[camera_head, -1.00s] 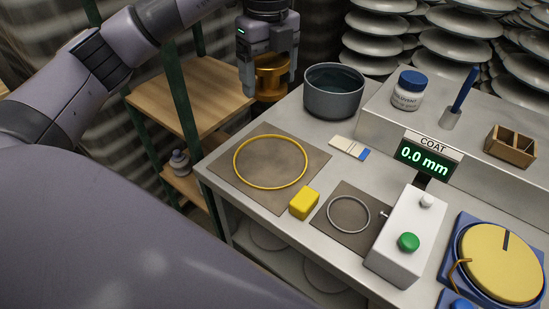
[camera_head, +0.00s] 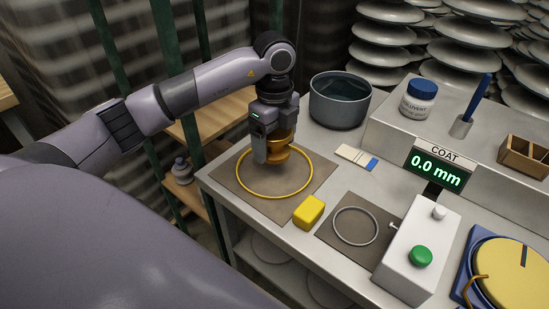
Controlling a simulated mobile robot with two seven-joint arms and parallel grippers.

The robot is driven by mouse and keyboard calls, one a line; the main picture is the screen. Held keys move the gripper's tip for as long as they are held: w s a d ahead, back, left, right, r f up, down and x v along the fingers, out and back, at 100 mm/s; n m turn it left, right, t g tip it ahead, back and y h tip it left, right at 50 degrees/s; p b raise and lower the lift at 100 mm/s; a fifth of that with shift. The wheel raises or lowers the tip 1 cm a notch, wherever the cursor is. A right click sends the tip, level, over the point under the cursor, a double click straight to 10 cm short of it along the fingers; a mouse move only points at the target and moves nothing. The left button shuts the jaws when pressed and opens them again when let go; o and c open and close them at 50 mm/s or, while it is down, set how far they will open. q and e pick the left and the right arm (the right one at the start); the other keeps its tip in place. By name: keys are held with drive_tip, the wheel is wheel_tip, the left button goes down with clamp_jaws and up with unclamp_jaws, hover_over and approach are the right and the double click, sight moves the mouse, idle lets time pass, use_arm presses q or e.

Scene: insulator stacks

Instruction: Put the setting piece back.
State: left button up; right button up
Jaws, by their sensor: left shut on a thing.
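My left gripper (camera_head: 272,155) points down and is shut on a brass-coloured round piece (camera_head: 284,146), which I take to be the setting piece. The fingers hide part of it. It stands over the back part of the yellow ring (camera_head: 241,185) on a grey-brown mat (camera_head: 228,188) at the table's left. I cannot tell whether the piece touches the mat. My right gripper is out of view.
A yellow block (camera_head: 309,212) lies right of the ring. A dark pot (camera_head: 339,105) stands behind, close to the gripper. A second mat (camera_head: 338,246) bears a thin grey ring (camera_head: 355,226). A white box with a green button (camera_head: 420,257) and a display reading 0.0 mm (camera_head: 437,171) stand right.

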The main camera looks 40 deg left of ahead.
sight(275, 155)
use_arm(q)
drive_tip(key=shift+f, duration=2.45)
drive_tip(key=shift+f, duration=0.1)
drive_tip(key=o, duration=1.3)
drive_tip(key=shift+f, duration=0.1)
drive_tip(key=shift+o, duration=0.2)
drive_tip(key=shift+r, duration=0.5)
wheel_tip(275, 155, up, 11)
drive_tip(key=shift+r, duration=0.2)
